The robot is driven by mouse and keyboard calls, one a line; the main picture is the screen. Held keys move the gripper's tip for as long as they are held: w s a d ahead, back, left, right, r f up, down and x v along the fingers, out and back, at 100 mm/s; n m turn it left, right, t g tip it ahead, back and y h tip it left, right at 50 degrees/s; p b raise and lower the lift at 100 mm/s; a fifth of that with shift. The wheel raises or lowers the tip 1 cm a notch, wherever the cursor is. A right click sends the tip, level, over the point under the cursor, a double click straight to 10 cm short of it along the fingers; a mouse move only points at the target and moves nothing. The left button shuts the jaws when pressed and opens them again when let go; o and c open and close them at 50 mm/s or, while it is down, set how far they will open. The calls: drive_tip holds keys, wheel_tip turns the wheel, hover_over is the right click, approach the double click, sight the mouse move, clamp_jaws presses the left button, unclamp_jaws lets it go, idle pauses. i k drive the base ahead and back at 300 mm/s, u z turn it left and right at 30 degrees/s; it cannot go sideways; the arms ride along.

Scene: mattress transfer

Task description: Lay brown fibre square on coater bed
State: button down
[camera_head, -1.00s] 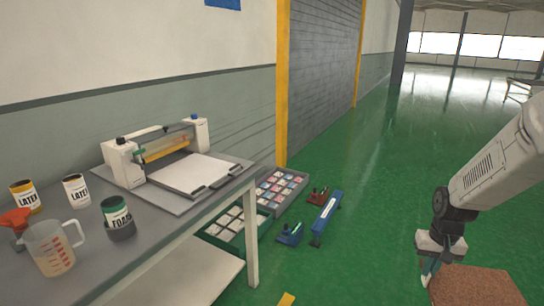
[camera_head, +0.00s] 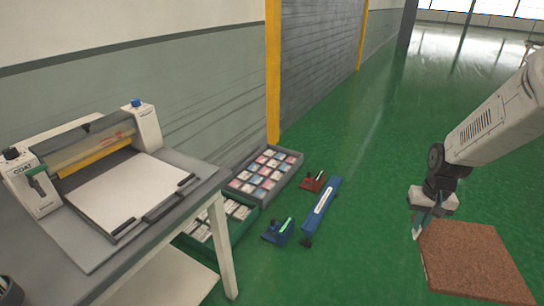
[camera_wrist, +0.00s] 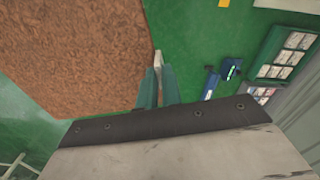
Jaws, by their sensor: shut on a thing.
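The brown fibre square (camera_head: 475,262) hangs at the lower right of the head view, held near its upper left corner by my gripper (camera_head: 418,228). It also fills the upper left of the wrist view (camera_wrist: 75,50), where my gripper (camera_wrist: 157,72) is shut on its edge. The square is above the green floor, to the right of the table. The coater (camera_head: 85,150), marked COAT, stands on the table at the left. Its pale flat bed (camera_head: 130,190) is bare, with dark clips along its near right edge.
The grey table (camera_head: 45,262) has a white leg at its right corner. On the floor beside it are a green crate (camera_head: 222,238), a grey tray of samples (camera_head: 268,172), a blue bench-like tool (camera_head: 322,208) and small blue and red tools.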

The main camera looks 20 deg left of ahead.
sight(130, 186)
drive_tip(key=u, duration=1.2)
